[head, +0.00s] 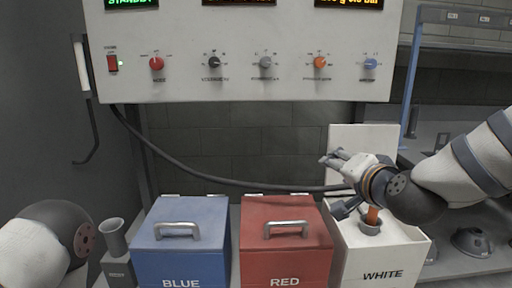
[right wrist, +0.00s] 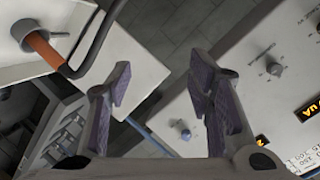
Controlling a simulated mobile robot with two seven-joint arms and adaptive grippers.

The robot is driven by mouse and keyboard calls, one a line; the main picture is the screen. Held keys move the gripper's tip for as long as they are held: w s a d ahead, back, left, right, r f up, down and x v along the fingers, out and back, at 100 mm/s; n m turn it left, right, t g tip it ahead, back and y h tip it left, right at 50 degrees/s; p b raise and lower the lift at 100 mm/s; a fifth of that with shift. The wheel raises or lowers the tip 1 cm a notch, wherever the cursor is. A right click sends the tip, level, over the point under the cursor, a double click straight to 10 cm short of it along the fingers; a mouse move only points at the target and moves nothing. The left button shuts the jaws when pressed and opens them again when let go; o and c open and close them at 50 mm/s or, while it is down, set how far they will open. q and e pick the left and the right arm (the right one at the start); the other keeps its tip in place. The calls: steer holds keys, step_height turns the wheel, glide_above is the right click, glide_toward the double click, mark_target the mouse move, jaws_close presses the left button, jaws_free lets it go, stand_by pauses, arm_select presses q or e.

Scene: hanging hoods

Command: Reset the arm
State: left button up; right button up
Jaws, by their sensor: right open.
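My right gripper (head: 330,158) is over the white box (head: 382,275) at the right, its fingers pointing left. In the right wrist view the gripper (right wrist: 158,85) is open, with nothing between its fingers. An orange-handled tool (head: 372,215) stands at the white box below my right wrist, apart from the fingers; its orange part also shows in the right wrist view (right wrist: 45,50). My arm hides part of the box and tool. Only a link of my left arm shows at the lower left; its gripper is out of view.
A closed blue box (head: 180,250) and a closed red box (head: 285,250) stand left of the white one. A grey holder (head: 115,240) is at the far left. A control panel (head: 250,85) with knobs hangs above. A black cable (head: 220,180) droops below it.

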steer(key=s+f+n+g, duration=0.1)
steer(key=s+f+g, duration=0.2)
steer(key=s+f, duration=0.45)
steer(key=s+f+n+g, duration=0.2)
steer(key=s+f, duration=0.2)
steer(key=f, duration=0.7)
steer(key=s+f+n+g, duration=0.1)
steer(key=s+f+g, duration=0.2)
steer(key=s+f, duration=0.45)
steer(key=s+d+f+n+g, duration=0.1)
steer(key=s+f, duration=0.3)
steer(key=s, duration=0.5)
steer(key=s+d+f+n+g, duration=0.2)
steer(key=s+f+g, duration=0.2)
steer(key=s, duration=0.5)
steer(key=s+d+f+n+g+h, duration=0.1)
steer(key=s+f+g, duration=0.2)
steer(key=s, duration=0.6)
steer(key=shift+s+d+f+n, duration=0.15)
steer(key=shift+s+f+n, duration=0.2)
steer(key=shift+f, duration=0.3)
